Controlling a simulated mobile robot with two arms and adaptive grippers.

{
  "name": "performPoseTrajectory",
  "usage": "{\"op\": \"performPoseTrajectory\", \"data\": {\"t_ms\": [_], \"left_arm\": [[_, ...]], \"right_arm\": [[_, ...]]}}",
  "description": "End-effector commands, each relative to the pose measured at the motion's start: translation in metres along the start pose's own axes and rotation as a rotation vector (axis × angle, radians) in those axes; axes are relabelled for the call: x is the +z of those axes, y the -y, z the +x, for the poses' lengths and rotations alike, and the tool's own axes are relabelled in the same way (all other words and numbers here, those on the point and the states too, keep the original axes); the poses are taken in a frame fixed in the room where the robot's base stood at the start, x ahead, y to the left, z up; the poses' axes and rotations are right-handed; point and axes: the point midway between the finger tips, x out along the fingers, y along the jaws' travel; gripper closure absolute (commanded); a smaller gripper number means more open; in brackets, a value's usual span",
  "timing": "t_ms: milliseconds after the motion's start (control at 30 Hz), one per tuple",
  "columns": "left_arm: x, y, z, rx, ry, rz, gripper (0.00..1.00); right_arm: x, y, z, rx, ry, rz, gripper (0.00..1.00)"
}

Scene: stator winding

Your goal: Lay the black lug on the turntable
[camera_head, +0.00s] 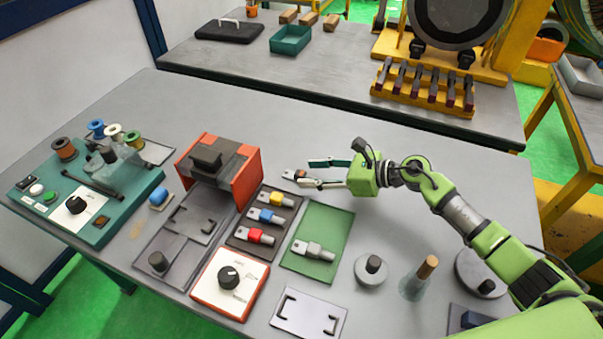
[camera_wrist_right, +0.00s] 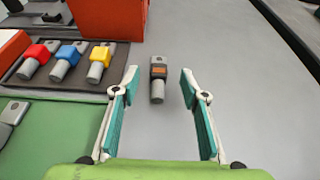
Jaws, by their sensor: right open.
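The black lug (camera_wrist_right: 157,90) lies on the bare grey tabletop. It has a grey barrel, a dark band and a small orange patch. In the wrist view it shows in the gap between the fingertips of my right gripper (camera_wrist_right: 160,74), touching neither. Two round grey discs stand at the right, a small one (camera_head: 362,274) and a larger one (camera_head: 470,262). I cannot tell which is the turntable. My left gripper is not in view.
Blue, yellow and red lugs lie on a dark tray (camera_head: 238,244). A grey lug lies on a green mat (camera_head: 335,225). An orange-sided press (camera_head: 247,175) stands left of the gripper. A wooden-topped bottle (camera_head: 415,286) stands between the discs. The table behind the gripper is clear.

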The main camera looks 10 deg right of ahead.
Motion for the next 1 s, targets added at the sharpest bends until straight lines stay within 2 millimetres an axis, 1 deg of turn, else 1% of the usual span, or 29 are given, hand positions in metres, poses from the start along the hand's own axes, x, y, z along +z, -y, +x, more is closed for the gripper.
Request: {"op": "performPoseTrajectory", "data": {"t_ms": [33, 100, 233, 333, 500, 533, 567, 600, 667, 700, 1000], "left_arm": [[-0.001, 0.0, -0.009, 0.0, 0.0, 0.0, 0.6], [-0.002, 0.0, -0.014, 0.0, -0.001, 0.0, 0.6], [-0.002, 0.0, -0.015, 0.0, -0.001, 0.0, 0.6], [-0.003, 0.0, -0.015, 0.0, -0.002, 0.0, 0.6], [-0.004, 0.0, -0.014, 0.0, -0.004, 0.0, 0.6], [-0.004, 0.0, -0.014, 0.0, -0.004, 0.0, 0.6], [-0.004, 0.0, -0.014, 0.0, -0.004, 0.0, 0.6], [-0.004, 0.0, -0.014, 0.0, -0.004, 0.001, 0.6], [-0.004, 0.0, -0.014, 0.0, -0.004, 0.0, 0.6], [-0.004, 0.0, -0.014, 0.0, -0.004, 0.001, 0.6], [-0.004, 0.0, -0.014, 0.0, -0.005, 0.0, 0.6]], "right_arm": [[0.006, -0.002, 0.007, 0.002, 0.004, 0.003, 0.6], [0.007, -0.003, 0.018, 0.002, 0.003, 0.004, 0.6], [0.004, -0.002, 0.033, 0.001, 0.003, 0.002, 0.6], [0.002, -0.002, 0.037, 0.0, 0.001, 0.002, 0.6], [0.001, -0.002, 0.037, 0.0, 0.001, 0.001, 0.6], [0.001, -0.002, 0.037, 0.0, 0.001, 0.001, 0.62], [0.001, -0.002, 0.037, 0.0, 0.001, 0.001, 0.7], [0.002, -0.002, 0.037, 0.0, 0.001, 0.001, 0.8], [0.002, -0.002, 0.037, 0.0, 0.001, 0.001, 0.96], [0.002, -0.002, 0.037, 0.0, 0.001, 0.001, 1.0], [0.002, -0.001, 0.036, 0.0, 0.002, 0.001, 1.0]]}}
